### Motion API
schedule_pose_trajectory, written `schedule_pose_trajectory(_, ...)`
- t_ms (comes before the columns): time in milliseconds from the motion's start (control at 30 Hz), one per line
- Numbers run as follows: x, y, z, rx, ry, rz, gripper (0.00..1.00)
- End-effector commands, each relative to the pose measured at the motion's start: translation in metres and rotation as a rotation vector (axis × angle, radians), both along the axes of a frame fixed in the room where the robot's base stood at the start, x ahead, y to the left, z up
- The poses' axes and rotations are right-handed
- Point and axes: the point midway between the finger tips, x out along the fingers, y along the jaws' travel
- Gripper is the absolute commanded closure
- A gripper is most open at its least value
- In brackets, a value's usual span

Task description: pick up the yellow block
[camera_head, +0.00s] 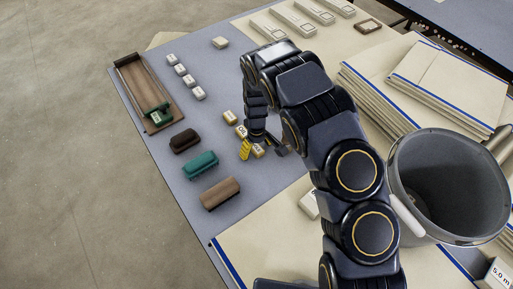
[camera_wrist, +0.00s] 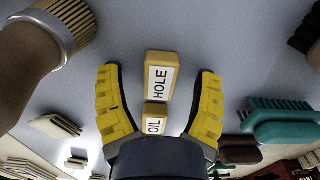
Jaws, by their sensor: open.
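In the wrist view, a yellow-tan block labelled HOLE (camera_wrist: 158,75) lies between the two yellow fingers of my gripper (camera_wrist: 157,70), with a gap on each side. A second yellow-tan block labelled OIL (camera_wrist: 154,116) is beside it, nearer the palm and partly hidden by it. My gripper is open and holds nothing. In the head view, my gripper (camera_head: 262,150) is down at the short row of yellow-tan blocks (camera_head: 229,117). One yellow finger and the dark wrist partly hide the near end of that row.
Dark brown (camera_head: 184,141), teal (camera_head: 200,164) and tan-brown (camera_head: 220,193) brush-like items lie left of the blocks. Several white blocks (camera_head: 190,80) stand beside a wooden tray (camera_head: 140,80). A grey bucket (camera_head: 405,190) and folded cloths (camera_head: 440,85) are at the right.

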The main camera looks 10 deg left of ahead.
Motion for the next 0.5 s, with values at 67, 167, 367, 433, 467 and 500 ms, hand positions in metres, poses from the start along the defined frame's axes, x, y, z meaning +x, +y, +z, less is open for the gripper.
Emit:
schedule_pose_trajectory(67, 0.0001, 0.0001, 0.0003, 0.000, 0.000, 0.000, 0.38)
schedule_pose_trajectory(167, 0.0001, 0.0001, 0.0005, 0.000, 0.000, 0.000, 0.81)
schedule_pose_trajectory(367, 0.0001, 0.0002, 0.0004, 0.000, 0.000, 0.000, 0.95)
schedule_pose_trajectory(433, 0.0000, 0.0003, 0.0004, 0.000, 0.000, 0.000, 0.95)
schedule_pose_trajectory(467, -0.0001, 0.0002, 0.0003, 0.000, 0.000, 0.000, 0.95)
schedule_pose_trajectory(500, 0.0000, 0.0003, 0.0003, 0.000, 0.000, 0.001, 0.95)
